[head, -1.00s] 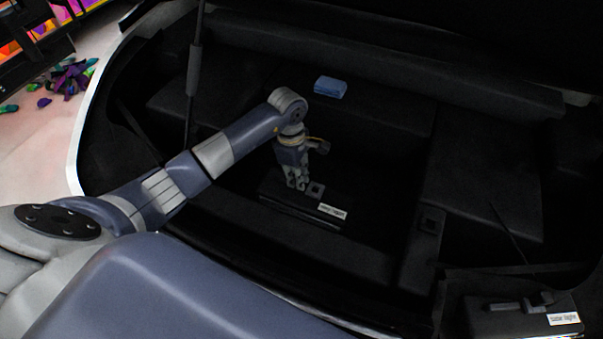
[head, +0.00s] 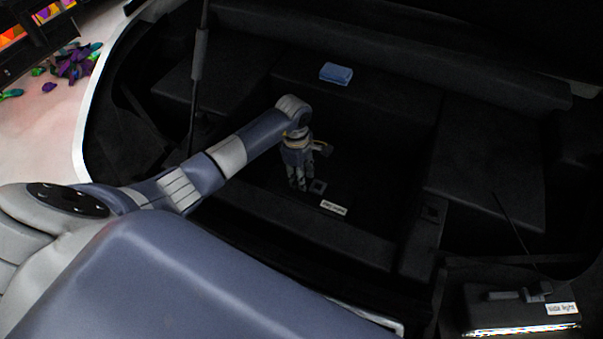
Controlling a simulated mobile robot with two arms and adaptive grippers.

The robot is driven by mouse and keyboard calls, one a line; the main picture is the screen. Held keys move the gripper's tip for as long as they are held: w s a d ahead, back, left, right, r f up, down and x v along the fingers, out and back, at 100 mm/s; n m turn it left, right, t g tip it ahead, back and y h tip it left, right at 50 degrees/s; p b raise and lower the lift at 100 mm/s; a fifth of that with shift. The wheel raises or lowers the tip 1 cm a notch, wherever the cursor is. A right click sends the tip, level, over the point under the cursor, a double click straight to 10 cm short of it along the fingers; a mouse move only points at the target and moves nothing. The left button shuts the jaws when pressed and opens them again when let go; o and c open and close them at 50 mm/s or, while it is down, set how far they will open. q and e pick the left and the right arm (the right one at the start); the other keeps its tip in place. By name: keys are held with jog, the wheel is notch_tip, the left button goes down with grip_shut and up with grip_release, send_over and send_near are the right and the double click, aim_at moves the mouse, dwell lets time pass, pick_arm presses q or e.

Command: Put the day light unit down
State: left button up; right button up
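A dark, flat labelled unit lies in the deep well of the dark boot; its white label (head: 333,207) shows, but I cannot read it. Its dark body hardly stands out from the well. My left gripper (head: 298,185) points down at the top of this unit, beside a small square block (head: 317,187) on it. The fingers are close together, but whether they grip the unit's handle is too dark and small to tell. A second dark labelled unit (head: 515,313) with a top handle is at the lower right, its lower front edge bright. My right gripper is out of view.
A blue folded cloth or block (head: 336,73) lies on the ledge behind the well. A strut (head: 200,55) stands left of the well. A raised side panel (head: 485,180) bounds it on the right. Colourful scraps (head: 75,65) lie on the floor outside at upper left.

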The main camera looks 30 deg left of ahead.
pick_arm(q)
notch_tip(320, 180, up, 12)
jog(key=a, duration=0.1)
jog(key=shift+b, duration=0.35)
jog(key=shift+w+a, duration=0.1)
dwell(0.5)
